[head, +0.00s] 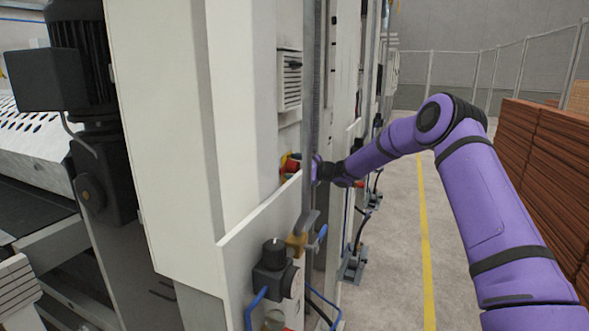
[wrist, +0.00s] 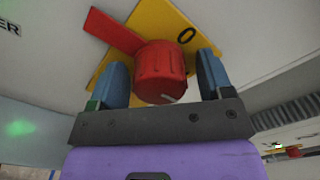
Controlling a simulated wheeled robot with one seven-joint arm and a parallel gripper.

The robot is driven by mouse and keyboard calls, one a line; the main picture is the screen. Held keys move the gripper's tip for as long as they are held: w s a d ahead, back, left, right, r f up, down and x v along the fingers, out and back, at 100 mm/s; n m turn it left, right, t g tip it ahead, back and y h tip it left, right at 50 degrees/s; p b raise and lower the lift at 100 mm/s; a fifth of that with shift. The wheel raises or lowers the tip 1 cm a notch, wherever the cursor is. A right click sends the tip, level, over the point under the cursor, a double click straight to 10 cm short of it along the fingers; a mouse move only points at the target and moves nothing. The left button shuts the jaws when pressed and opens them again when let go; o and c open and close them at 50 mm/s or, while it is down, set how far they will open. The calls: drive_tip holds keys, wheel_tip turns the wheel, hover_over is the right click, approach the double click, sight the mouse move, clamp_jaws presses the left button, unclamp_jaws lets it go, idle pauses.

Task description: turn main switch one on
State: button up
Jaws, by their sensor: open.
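The main switch is a red rotary knob (wrist: 160,72) with a red handle bar (wrist: 113,31) on a yellow plate (wrist: 170,22) marked "0". In the wrist view the bar points to the upper left. My gripper (wrist: 162,82) is open, with one blue finger on each side of the round red knob; I cannot tell whether they touch it. In the head view the red switch (head: 291,167) is small on the side of the pale cabinet.
The pale machine cabinet (head: 165,130) fills the left and middle. A vertical grey pipe (head: 308,110) and a black valve unit (head: 275,270) with blue hoses stand close to my gripper. Brown stacked boards (head: 545,150) are at the right. The floor with a yellow line (head: 424,230) is clear.

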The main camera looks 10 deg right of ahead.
drive_tip(key=shift+d, duration=0.1)
drive_tip(key=v, duration=1)
drive_tip(key=shift+s+d, duration=0.25)
